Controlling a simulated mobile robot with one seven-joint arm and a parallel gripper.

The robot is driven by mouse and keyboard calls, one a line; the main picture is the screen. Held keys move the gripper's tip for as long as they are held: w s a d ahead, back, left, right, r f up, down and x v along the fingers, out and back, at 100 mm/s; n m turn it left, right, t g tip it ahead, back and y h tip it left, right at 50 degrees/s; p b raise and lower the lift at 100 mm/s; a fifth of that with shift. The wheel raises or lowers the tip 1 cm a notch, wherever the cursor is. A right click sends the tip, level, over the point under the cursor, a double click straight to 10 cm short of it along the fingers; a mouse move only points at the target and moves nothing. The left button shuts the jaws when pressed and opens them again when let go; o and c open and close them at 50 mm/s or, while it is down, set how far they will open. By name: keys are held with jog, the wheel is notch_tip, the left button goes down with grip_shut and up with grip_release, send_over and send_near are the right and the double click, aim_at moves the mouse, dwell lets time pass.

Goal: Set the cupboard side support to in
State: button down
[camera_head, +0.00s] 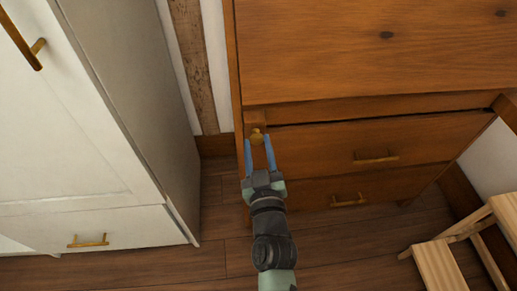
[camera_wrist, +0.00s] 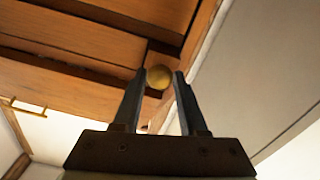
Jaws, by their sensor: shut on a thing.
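The cupboard (camera_head: 370,55) is a brown wooden piece with a broad wooden panel above drawers. Its side support (camera_head: 255,117) is a narrow wooden piece at the left, beside the upper drawer, with a round brass knob (camera_head: 256,133) at its front end. My gripper (camera_head: 258,141) has its two blue fingers on either side of the knob and is shut on it. In the wrist view the knob (camera_wrist: 158,77) sits between the fingertips, with the wooden support (camera_wrist: 162,55) just behind it. How far the support sticks out is hard to tell.
Two drawers with brass handles (camera_head: 376,158) are at the cupboard's front. A white cabinet (camera_head: 75,130) stands to the left, with a narrow gap between. A light wooden step stool (camera_head: 438,265) stands at the lower right. Wooden floor (camera_head: 340,240) lies open in front.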

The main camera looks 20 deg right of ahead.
jog(key=x, duration=0.3)
jog(key=shift+w+d, duration=0.1)
jog(key=shift+w, duration=0.15)
jog(key=shift+w+r, duration=0.15)
jog(key=c, duration=0.8)
grip_release()
jog(key=o, duration=0.4)
jog(key=shift+w+d, duration=0.1)
jog(key=shift+w, duration=0.05)
jog(key=shift+c, duration=0.2)
jog(key=v, duration=1.3)
